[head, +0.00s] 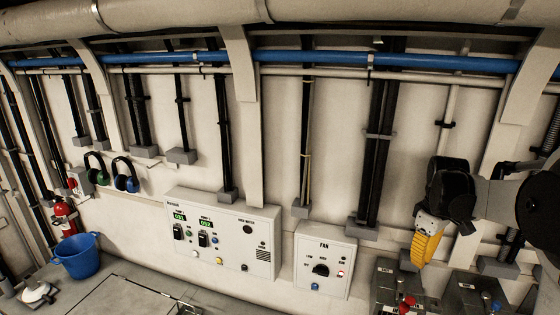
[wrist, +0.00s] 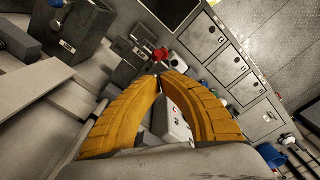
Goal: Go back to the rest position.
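My gripper (head: 418,266) is at the right of the head view, with its yellow ribbed fingers pointing down. It hangs in front of the wall, above the grey boxes at the lower right. In the wrist view the two fingers of my gripper (wrist: 159,77) bow outward and meet at their tips. I see nothing held between them. A pale box shows through the gap, behind the fingers. My dark wrist and grey arm reach in from the right edge of the head view.
A FAN panel (head: 323,262) and a larger control panel (head: 222,235) are on the wall left of my gripper. Grey boxes (head: 398,279) with red and blue knobs stand below it. A blue bucket (head: 78,258), ear defenders (head: 126,175) and a fire extinguisher (head: 64,217) are far left.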

